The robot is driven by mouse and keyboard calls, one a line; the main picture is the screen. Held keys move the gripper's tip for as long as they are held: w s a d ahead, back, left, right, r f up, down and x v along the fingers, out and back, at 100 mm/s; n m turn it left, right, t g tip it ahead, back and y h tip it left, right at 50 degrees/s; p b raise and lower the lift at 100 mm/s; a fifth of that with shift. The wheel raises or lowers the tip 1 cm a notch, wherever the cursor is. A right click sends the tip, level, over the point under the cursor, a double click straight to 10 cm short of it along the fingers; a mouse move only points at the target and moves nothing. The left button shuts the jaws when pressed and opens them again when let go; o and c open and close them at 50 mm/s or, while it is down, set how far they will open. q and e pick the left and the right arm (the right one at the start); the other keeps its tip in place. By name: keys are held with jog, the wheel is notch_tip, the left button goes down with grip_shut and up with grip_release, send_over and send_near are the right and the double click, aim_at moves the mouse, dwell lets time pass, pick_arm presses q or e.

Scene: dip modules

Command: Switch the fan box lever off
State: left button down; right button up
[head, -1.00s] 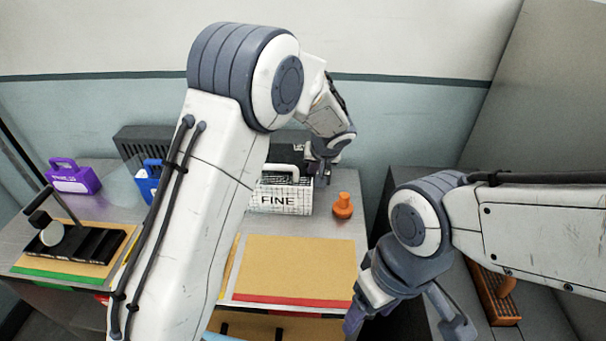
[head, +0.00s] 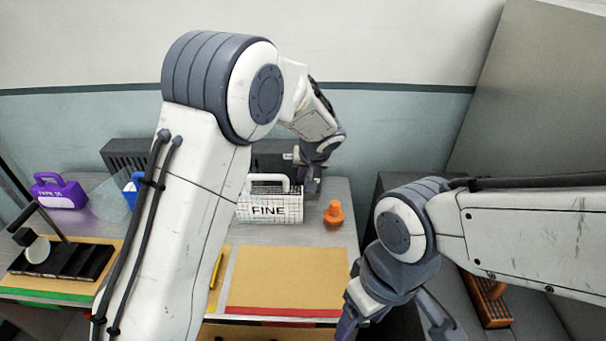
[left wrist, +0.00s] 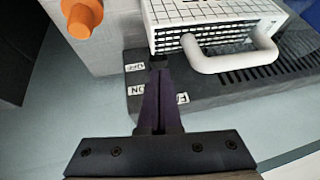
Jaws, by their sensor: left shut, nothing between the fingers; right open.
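The dark grey fan box (left wrist: 215,100) lies across the left wrist view, with slots on its right part. It also shows behind my left arm in the head view (head: 128,155). An OFF label (left wrist: 135,67) and a FAN ON label (left wrist: 182,98) are on its top. My left gripper (left wrist: 159,75) is shut and empty, its fingers over the box between the labels. It shows beside the white FINE box in the head view (head: 311,186). The lever is not clearly visible; my fingers may hide it. My right gripper (head: 394,322) is open, low at the right.
A white-handled FINE box (head: 270,208) stands close to my left gripper. An orange knob-like object (head: 333,213) is just right of it. A purple carrier (head: 60,192) stands at the far left. A tan mat (head: 290,277) lies bare in front.

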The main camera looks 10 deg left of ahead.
pick_arm(q)
jog(key=b+v, duration=0.1)
jog(key=v, duration=1.1)
jog(key=shift+s+d+r, duration=0.15)
jog(key=shift+s+r, duration=0.05)
jog(key=shift+r, duration=0.1)
jog(key=c, duration=1.4)
grip_release()
jog(key=shift+s+r, duration=0.15)
jog(key=shift+r, duration=0.1)
jog(key=o, duration=0.5)
jog(key=shift+r, duration=0.15)
jog(key=w+a+f+g+h+p, duration=0.45)
jog(key=w+a+f, duration=0.2)
jog(key=w, duration=0.35)
jog(key=shift+g+h, duration=0.35)
jog(key=f, duration=0.3)
jog(key=d+f, duration=0.1)
jog(key=f, duration=0.2)
jog(key=f+p, duration=0.1)
jog(key=f, duration=0.3)
jog(key=shift+w+d, duration=0.2)
jog(key=shift+d, duration=0.05)
